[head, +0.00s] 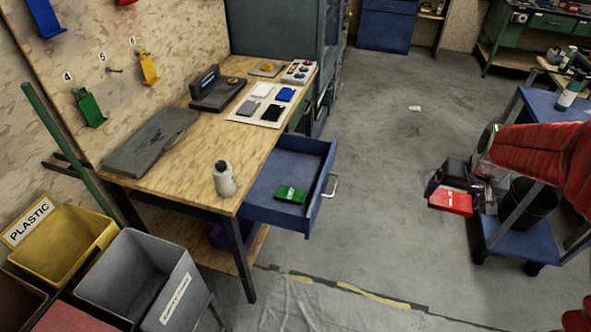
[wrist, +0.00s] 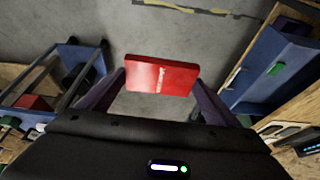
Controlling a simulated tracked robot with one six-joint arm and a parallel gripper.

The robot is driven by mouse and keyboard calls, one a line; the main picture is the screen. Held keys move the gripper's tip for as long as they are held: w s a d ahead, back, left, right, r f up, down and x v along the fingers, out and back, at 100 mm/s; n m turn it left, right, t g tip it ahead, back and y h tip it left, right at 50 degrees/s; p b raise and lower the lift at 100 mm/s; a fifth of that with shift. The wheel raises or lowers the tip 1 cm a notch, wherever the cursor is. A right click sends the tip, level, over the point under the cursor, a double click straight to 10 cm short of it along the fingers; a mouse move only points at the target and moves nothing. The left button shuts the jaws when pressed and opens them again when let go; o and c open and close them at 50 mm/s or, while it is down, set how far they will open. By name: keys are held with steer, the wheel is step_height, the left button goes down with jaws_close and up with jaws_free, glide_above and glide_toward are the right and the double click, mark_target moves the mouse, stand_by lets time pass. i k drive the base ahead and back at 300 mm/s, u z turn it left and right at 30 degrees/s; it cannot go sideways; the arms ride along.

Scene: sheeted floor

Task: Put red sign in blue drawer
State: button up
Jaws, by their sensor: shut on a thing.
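The red sign (head: 450,202) is a flat red block with small white lettering, held in the air at the right of the head view. It also shows between the fingers in the wrist view (wrist: 160,77). My gripper (wrist: 160,88) is shut on it. The blue drawer (head: 262,207) is pulled open from the wooden workbench, left of my gripper and well apart from it. A green block (head: 290,193) lies inside the drawer. The drawer also shows at the right of the wrist view (wrist: 262,88).
The workbench (head: 165,145) carries a white bottle (head: 224,179) near its front corner, a grey slab and a mat with coloured pieces. A blue cart (head: 505,240) with a black bin stands at the right. Bare floor lies between drawer and cart. Yellow and grey bins stand front left.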

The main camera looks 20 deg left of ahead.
mark_target(298, 176)
steer(key=z, duration=0.05)
steer(key=i, duration=2.95)
steer(key=u, duration=1.8)
